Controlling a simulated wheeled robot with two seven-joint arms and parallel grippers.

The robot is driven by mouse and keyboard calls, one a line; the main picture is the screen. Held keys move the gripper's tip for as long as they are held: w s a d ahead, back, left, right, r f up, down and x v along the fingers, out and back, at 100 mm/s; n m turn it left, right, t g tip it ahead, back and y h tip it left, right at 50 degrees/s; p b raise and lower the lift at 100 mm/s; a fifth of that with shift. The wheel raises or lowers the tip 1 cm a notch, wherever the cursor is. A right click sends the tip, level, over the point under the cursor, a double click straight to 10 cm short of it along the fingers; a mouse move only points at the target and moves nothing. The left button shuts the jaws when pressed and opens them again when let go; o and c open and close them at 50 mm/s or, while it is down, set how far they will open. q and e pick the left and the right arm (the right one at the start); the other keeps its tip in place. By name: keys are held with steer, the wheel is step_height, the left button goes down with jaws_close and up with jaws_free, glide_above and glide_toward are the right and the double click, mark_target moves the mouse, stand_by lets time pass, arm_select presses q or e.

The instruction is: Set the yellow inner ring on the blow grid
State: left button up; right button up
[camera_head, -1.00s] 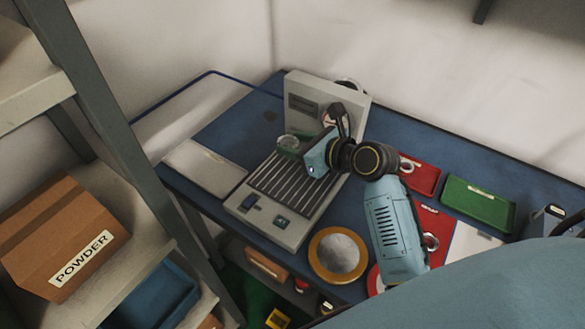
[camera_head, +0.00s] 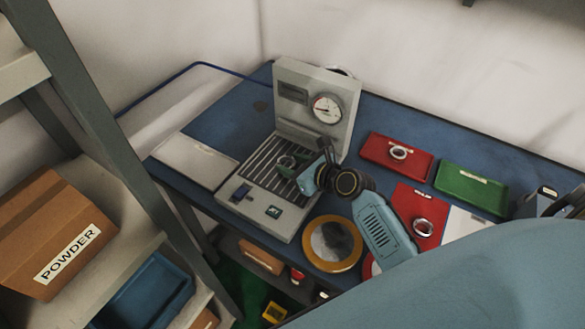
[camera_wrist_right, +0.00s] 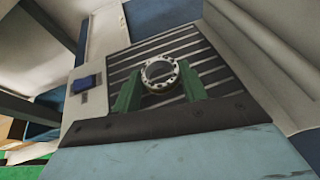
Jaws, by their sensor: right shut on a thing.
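The blow grid (camera_head: 258,178) is the dark slatted top of a grey machine in the middle of the head view; its slats also show in the wrist view (camera_wrist_right: 205,67). My right gripper (camera_head: 287,163) is over the grid, its green fingers (camera_wrist_right: 158,82) shut on a ring. The held ring (camera_wrist_right: 159,73) looks silvery with small dots along its face; I cannot make out yellow on it. It also shows small in the head view (camera_head: 286,161). Whether it touches the slats I cannot tell. My left gripper is not in view.
The machine's upright back carries a gauge (camera_head: 327,108). A yellow-rimmed round dish (camera_head: 312,258) stands to the right of the machine's front. A red tray (camera_head: 372,148) with a ring, a green tray (camera_head: 470,190) and a red mat (camera_head: 408,200) with a ring lie right. A pale plate (camera_head: 190,160) lies left.

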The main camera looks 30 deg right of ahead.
steer(key=shift+f, duration=0.35)
steer(key=shift+r, duration=0.15)
steer(key=o, duration=0.6)
steer(key=shift+f, duration=0.2)
steer(key=shift+c, duration=0.2)
steer(key=o, duration=0.4)
steer(key=shift+o, duration=0.2)
